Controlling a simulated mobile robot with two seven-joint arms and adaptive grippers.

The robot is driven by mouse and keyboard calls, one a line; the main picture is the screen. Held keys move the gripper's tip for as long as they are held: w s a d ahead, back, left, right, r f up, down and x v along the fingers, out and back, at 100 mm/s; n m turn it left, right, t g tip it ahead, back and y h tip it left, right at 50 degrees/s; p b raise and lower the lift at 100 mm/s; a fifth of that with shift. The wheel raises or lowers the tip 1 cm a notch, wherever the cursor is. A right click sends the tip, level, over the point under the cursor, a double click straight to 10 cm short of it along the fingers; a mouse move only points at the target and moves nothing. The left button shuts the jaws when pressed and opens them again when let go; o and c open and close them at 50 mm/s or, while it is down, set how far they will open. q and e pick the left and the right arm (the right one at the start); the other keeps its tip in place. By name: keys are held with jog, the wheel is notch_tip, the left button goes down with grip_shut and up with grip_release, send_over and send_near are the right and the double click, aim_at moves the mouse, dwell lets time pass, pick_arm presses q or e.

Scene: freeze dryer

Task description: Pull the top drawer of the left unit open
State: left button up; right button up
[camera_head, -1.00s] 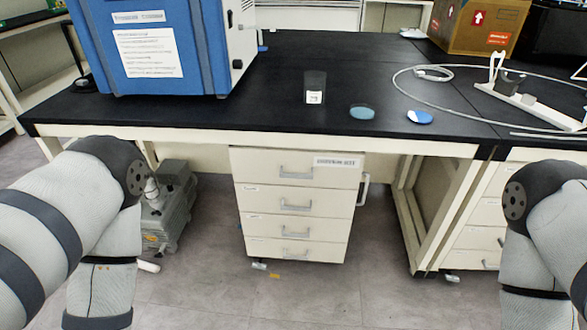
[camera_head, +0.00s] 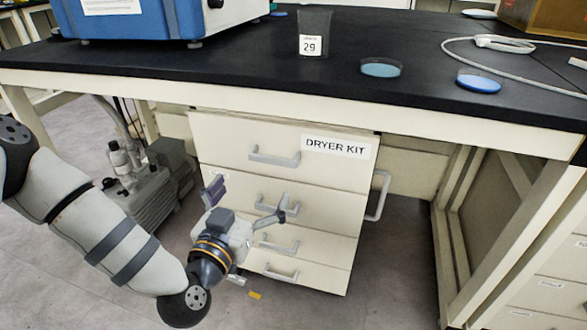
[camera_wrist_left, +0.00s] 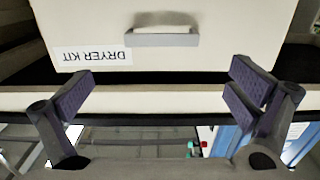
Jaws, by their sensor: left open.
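The left drawer unit (camera_head: 215,170) stands under the bench, with several cream fronts. Its top drawer (camera_head: 225,140) looks shut and carries a "DRYER KIT" label (camera_head: 339,147) and a grey bar handle (camera_head: 274,157). My left gripper (camera_head: 248,198) is open and empty, in front of the unit and lower in the picture than the top handle. In the left wrist view, the top drawer's front (camera_wrist_left: 90,20) shows upside down, with its handle (camera_wrist_left: 162,39) centred beyond my open fingers (camera_wrist_left: 160,92), apart from them. My right gripper is out of view.
The black bench top (camera_head: 220,68) overhangs the unit. A grey pump (camera_head: 145,195) stands on the floor left of my gripper. A side handle (camera_head: 378,195) sticks out on the unit's right. A jar (camera_head: 313,32) and dishes (camera_head: 381,68) stand above.

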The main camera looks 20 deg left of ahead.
aim_at(271, 158)
pick_arm(q)
jog(key=w+b, duration=0.3)
jog(key=w, duration=0.8)
jog(key=shift+w+r, duration=0.2)
jog(key=shift+w, duration=0.1)
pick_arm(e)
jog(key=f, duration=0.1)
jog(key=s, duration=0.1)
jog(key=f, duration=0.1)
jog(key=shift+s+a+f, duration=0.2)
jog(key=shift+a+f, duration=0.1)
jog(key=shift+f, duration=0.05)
pick_arm(q)
jog(key=shift+c, duration=0.6)
